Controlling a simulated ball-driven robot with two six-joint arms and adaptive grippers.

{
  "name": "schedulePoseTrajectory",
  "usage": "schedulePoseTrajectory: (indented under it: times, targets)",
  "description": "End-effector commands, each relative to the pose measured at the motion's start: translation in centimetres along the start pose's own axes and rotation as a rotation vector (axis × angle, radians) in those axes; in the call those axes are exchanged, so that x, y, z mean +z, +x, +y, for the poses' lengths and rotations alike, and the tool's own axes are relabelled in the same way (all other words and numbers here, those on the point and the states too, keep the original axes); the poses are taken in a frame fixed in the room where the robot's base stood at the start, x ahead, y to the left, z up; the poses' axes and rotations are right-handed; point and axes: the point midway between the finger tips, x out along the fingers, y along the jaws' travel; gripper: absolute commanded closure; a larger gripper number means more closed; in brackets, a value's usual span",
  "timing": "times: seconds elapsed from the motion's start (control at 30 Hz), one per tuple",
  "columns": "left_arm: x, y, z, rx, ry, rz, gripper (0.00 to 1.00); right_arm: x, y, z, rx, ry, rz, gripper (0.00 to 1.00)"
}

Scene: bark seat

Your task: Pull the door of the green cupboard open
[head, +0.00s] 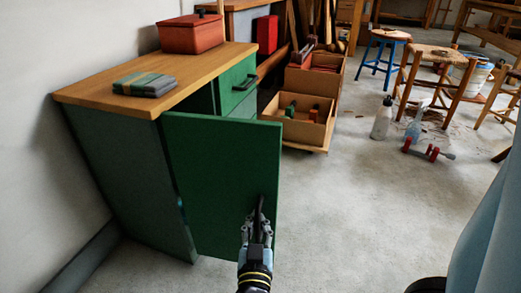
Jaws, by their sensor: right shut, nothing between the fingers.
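The green cupboard (127,170) stands against the wall at the left, with a wooden top (190,75). Its green door (215,165) stands swung out from the body, its broad flat face towards me. A dark gap shows along the door's left edge. My right gripper (261,203) is shut and empty, in front of the door's lower right part, close to a dark upright piece that may be the handle. I cannot tell whether it touches the door. My left gripper is not in view.
A red box (192,33) and a stack of folded cloths (145,84) lie on the top. A drawer front with a dark handle (243,84) is behind the door. Open wooden crates (302,125) stand beyond. Bottles and stools are at the right; the middle floor is clear.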

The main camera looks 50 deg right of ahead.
Motion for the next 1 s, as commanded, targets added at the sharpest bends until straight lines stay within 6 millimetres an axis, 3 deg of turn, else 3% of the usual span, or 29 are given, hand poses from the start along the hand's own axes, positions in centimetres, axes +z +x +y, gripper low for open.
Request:
schedulePoseTrajectory:
  times: [0.67, 0.93, 1.0]
  targets:
    - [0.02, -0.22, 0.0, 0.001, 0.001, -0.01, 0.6, 0.13, -0.96, -0.02, 0.004, -0.003, 0.0, 1.0]
    - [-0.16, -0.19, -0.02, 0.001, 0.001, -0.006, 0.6, 0.1, -0.91, -0.15, 0.002, -0.002, -0.001, 0.66]
    - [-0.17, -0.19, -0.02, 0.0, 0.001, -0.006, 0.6, 0.08, -0.89, -0.19, 0.002, -0.002, 0.0, 0.64]
